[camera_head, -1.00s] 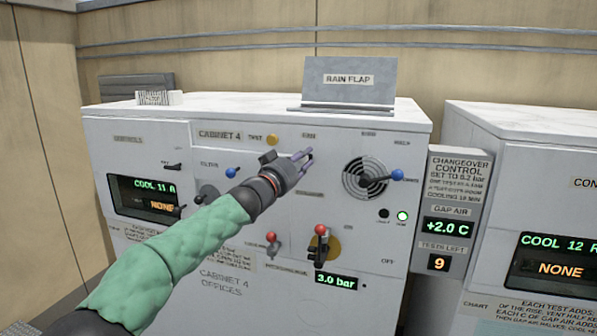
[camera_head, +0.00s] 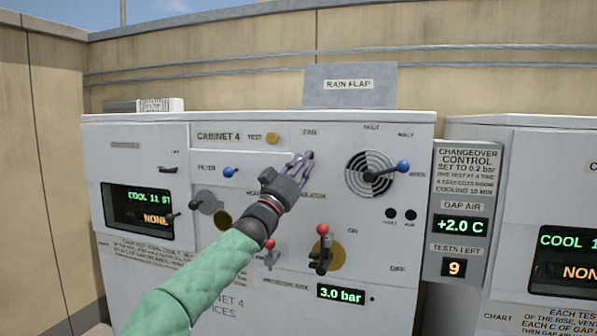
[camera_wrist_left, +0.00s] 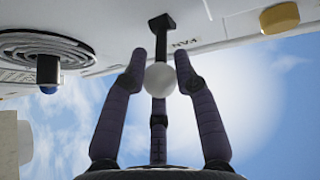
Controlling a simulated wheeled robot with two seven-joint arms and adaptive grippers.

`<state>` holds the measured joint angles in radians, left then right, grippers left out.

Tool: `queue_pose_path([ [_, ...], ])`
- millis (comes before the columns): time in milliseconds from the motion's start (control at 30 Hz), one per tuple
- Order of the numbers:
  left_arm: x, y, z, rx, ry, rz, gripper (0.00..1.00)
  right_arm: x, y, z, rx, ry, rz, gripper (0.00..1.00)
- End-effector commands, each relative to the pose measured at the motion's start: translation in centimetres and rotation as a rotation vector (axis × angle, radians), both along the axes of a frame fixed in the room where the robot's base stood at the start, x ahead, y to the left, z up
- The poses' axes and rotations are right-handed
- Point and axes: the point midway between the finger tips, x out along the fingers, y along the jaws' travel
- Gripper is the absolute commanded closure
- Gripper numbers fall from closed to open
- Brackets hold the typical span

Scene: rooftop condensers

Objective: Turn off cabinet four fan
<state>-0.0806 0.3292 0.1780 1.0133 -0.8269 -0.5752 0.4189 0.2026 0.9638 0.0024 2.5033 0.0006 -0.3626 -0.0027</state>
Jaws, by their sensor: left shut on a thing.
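Cabinet four (camera_head: 130,150) is a white cabinet lettered CABINET 4, with a FAN label (camera_head: 310,132) on its upper panel. My left gripper (camera_head: 300,165) reaches up to the panel just below that label and hides the fan control in the head view. In the left wrist view, the left gripper (camera_wrist_left: 160,70) has its purple fingers closed around the fan lever's white ball knob (camera_wrist_left: 160,79). The knob sits below a black lever end (camera_wrist_left: 161,22) beside the FAN lettering. My right gripper is not in view.
Nearby are a yellow test button (camera_head: 272,138), a blue-knobbed filter lever (camera_head: 229,172), a round grille with a blue-knobbed lever (camera_head: 403,167) and a red-knobbed lever (camera_head: 322,230). Two small lamps (camera_head: 400,214) are dark. The changeover control box (camera_head: 466,170) stands to the right.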

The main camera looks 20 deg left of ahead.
Motion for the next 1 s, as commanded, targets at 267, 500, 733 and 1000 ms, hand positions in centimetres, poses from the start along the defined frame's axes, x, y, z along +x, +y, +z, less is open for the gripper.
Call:
queue_pose_path([
  [267, 0.1, -0.1, -0.9, -0.005, -0.141, -0.002, 1.00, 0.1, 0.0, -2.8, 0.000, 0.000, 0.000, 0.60],
  [500, 0.2, -0.1, -1.1, -0.008, -0.231, -0.002, 1.00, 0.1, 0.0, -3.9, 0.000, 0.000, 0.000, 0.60],
  [733, 0.2, 0.0, -1.0, -0.009, -0.272, -0.001, 1.00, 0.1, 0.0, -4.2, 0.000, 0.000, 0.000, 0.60],
  [1000, 0.1, 0.0, -0.9, -0.010, -0.277, 0.000, 1.00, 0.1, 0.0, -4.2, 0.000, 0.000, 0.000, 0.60],
])
